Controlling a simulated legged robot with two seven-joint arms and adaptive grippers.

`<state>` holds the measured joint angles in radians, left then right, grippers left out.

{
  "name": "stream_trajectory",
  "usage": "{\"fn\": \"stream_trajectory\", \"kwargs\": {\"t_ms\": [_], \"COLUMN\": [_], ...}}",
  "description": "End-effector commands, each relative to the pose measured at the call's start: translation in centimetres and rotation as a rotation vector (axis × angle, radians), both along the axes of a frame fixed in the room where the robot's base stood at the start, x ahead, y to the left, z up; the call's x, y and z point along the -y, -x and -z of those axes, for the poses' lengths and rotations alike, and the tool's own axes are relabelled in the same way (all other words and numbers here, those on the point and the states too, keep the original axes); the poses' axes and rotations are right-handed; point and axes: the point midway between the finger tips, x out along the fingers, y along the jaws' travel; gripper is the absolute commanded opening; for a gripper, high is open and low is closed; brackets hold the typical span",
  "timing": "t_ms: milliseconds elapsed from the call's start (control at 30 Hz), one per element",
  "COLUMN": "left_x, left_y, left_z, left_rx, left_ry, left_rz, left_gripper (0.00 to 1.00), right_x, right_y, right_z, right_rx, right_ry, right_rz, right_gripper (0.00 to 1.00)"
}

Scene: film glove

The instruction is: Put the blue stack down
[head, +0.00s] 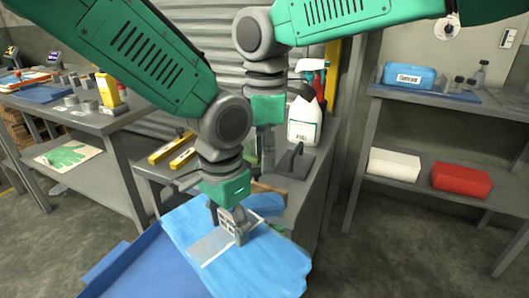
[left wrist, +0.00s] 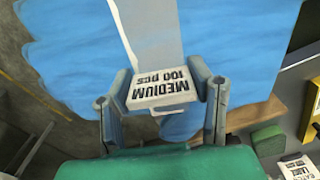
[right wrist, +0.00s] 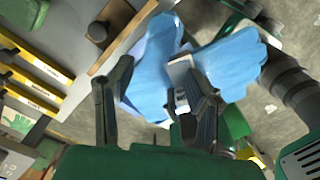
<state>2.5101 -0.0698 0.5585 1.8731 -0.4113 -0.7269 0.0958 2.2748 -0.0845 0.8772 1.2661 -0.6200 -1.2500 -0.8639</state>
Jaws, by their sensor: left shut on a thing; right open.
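The blue stack (head: 275,262) is a pile of blue gloves with a pale band around it. In the left wrist view the blue stack (left wrist: 235,45) carries a white label reading "MEDIUM 100 pcs". My left gripper (head: 232,225) is shut on the stack at this label. The stack is at the bottom of the head view, overlapping a blue tray (head: 145,268); I cannot tell whether they touch. My right gripper (right wrist: 157,70) is open, with the blue stack (right wrist: 228,62) beyond its fingers in the right wrist view.
A grey bench behind holds yellow levels (head: 172,148), a spray bottle (head: 303,118) and a dark block (head: 295,162). A left workbench has a yellow bottle (head: 108,92) and a glove picture board (head: 68,155) below. Right shelves hold blue (head: 408,76), white (head: 394,163) and red (head: 461,179) packs.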

Motion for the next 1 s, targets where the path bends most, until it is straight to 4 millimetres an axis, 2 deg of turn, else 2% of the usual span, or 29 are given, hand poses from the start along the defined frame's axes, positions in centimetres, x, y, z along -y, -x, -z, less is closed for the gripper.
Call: {"fn": "stream_trajectory", "kwargs": {"t_ms": [167,500,700,1000], "left_x": [0.0,0.0,0.0,0.0], "left_y": [0.0,0.0,0.0,0.0], "left_z": [0.0,0.0,0.0,-0.1], "left_rx": [0.000,0.001,0.001,0.001], "left_ry": [0.000,0.001,0.001,0.001], "left_rz": [0.000,0.000,0.000,0.000], "left_gripper": [0.16,0.16,0.16,0.16], "right_x": [-0.1,-0.1,-0.1,-0.1], "right_y": [0.1,0.2,0.2,0.2], "right_z": [1.1,7.5,10.3,11.7], "right_rx": [-0.006,-0.006,-0.005,-0.002], "right_ry": [0.004,0.003,0.004,0.004], "right_rz": [-0.010,-0.008,-0.007,-0.006], "right_gripper": [0.45,0.45,0.45,0.45]}}
